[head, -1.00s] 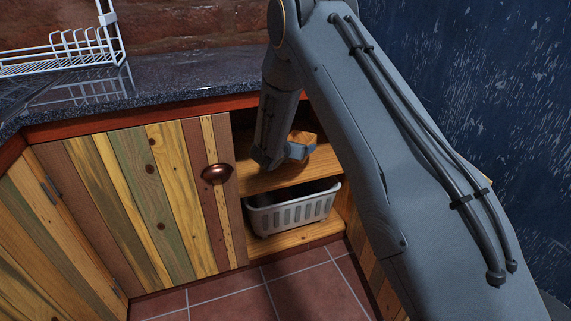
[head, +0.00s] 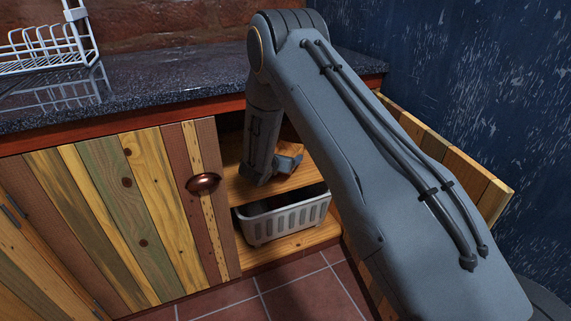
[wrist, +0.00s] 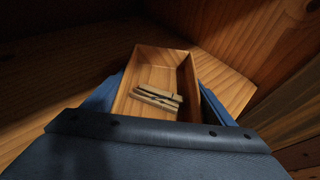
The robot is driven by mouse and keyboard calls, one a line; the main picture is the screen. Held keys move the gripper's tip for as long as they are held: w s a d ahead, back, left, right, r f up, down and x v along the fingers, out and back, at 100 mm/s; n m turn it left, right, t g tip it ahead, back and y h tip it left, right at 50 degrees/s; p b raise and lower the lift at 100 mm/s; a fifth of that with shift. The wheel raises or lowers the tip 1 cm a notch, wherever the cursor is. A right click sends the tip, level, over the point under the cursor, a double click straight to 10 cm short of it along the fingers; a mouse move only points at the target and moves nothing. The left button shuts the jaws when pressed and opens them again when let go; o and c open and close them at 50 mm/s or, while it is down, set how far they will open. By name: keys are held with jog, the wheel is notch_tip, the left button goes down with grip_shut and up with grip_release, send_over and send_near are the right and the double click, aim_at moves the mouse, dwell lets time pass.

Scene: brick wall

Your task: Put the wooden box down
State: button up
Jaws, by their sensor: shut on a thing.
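The wooden box (wrist: 165,59) is an open-topped, light-brown tray in the wrist view, with a few wooden clothespins (wrist: 157,97) inside. My gripper (wrist: 160,100) is shut on it, with a blue finger along each side. In the head view my gripper (head: 286,165) reaches into the open cabinet, just above the wooden shelf (head: 262,188). The box is mostly hidden there behind my arm and gripper. I cannot tell whether its underside touches the shelf.
A grey slotted basket (head: 287,217) stands on the cabinet floor below the shelf. A striped door with a copper knob (head: 203,183) is left of the opening. Another door (head: 455,162) stands open at right. The dark countertop (head: 170,83) overhangs, carrying a white wire rack (head: 45,48).

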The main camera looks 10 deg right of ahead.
jog(key=shift+d+f, duration=0.1)
jog(key=shift+f, duration=1.25)
jog(key=shift+f, duration=0.1)
jog(key=o, duration=1.2)
jog(key=shift+f, duration=0.1)
